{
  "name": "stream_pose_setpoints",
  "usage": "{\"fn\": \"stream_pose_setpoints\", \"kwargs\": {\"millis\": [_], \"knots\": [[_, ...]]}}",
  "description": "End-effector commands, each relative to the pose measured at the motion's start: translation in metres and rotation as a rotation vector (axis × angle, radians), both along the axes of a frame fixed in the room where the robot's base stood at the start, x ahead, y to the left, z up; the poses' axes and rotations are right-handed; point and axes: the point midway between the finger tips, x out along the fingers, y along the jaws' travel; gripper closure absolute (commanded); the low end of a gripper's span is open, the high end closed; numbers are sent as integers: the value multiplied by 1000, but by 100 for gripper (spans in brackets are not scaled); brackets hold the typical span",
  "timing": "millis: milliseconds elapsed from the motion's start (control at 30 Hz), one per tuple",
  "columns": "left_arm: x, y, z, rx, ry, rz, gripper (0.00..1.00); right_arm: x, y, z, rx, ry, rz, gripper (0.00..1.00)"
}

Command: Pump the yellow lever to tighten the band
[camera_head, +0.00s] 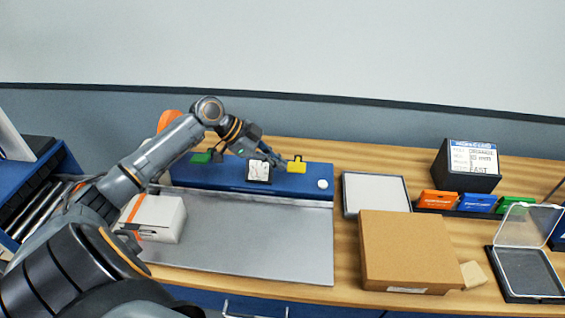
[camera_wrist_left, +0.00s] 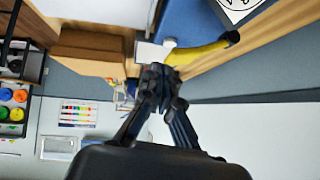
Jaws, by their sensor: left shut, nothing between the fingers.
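The yellow lever (camera_head: 297,165) stands at the right part of a long blue unit (camera_head: 215,177) at the back of the bench. In the left wrist view the lever (camera_wrist_left: 200,51) is a curved yellow bar with a dark end, just past my fingertips. My left gripper (camera_head: 279,162) is shut and empty, just left of the lever in the head view; its closed fingers (camera_wrist_left: 163,78) show in the wrist view. I cannot tell whether they touch the lever. A white box (camera_head: 160,222) with an orange band lies on the grey plate at left. My right gripper is out of view.
A white dial plate (camera_head: 258,170) and a round white knob (camera_head: 322,184) are on the blue unit. A green part (camera_head: 201,157) is at its left. A cardboard box (camera_head: 408,250) and a grey-topped tray (camera_head: 375,193) stand right. The grey plate (camera_head: 270,245) is mostly clear.

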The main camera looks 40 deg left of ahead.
Motion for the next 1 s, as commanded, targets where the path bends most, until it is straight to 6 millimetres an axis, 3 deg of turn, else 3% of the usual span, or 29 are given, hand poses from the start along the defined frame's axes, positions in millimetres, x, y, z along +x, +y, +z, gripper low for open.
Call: {"fn": "stream_pose_setpoints", "kwargs": {"millis": [33,133,300,500,1000], "knots": [[-8,7,12,2,4,1,100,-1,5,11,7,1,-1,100],[-18,17,26,0,4,0,100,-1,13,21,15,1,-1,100],[-29,30,41,-1,1,-1,100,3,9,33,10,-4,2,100],[-34,35,46,-1,1,-2,100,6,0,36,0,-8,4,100],[-34,35,46,-1,-1,-2,100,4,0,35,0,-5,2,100]]}}
